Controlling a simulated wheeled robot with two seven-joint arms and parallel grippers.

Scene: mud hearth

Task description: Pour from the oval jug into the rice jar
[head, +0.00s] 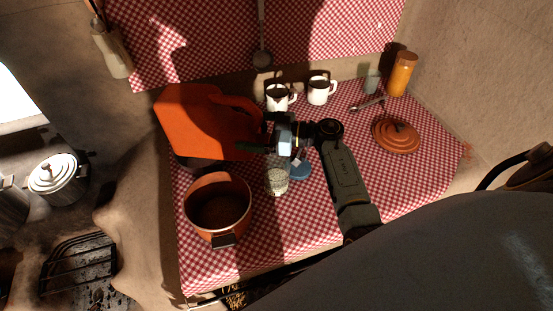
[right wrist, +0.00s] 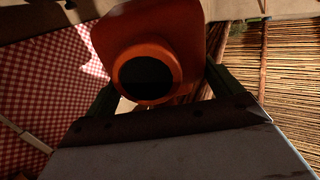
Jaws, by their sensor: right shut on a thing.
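The oval jug (head: 205,122) is a big orange vessel held up over the left part of the checked table. My right gripper (head: 268,142) is shut on it at its right side. In the right wrist view the jug (right wrist: 160,40) fills the top middle, with a dark round opening between my fingers (right wrist: 157,88). The rice jar (head: 277,181) is a small clear glass jar with pale contents, standing on the table just below my right gripper in the head view. The jug's body lies up and left of the jar. No stream shows. My left gripper is out of view.
An orange pot (head: 218,203) stands left of the jar. A blue lid (head: 298,169) lies close to its right. Two white mugs (head: 279,97) (head: 320,90), a green cup (head: 371,82) and an orange canister (head: 402,74) stand behind. An orange lid (head: 396,136) lies right.

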